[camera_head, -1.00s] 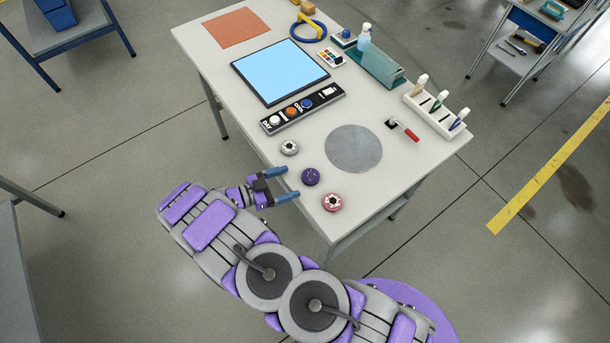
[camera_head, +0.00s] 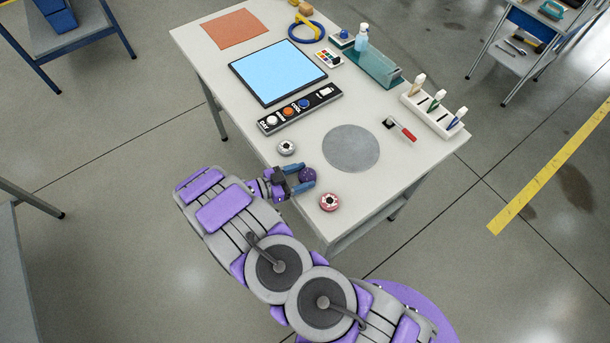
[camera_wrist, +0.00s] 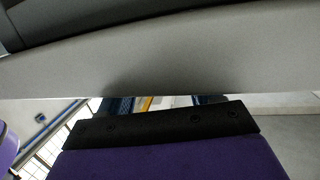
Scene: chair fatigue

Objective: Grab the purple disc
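The purple disc (camera_head: 306,174) lies near the front edge of the white table (camera_head: 220,75), between a grey-and-white disc and a pink disc. My gripper (camera_head: 303,177) reaches over the table edge from the left. Its blue fingers are spread, one on the far side and one on the near side of the purple disc. The fingers partly hide the disc, and contact is not clear. In the wrist view a pale slab fills the upper part, with parts of the blue fingers (camera_wrist: 160,103) below it; the disc does not show there.
The grey-and-white disc (camera_head: 287,148) and the pink disc (camera_head: 330,202) sit close on either side of my gripper. A flat grey circle (camera_head: 351,149) lies beyond. A red-handled tool (camera_head: 402,129) and a white rack (camera_head: 433,115) stand to the right.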

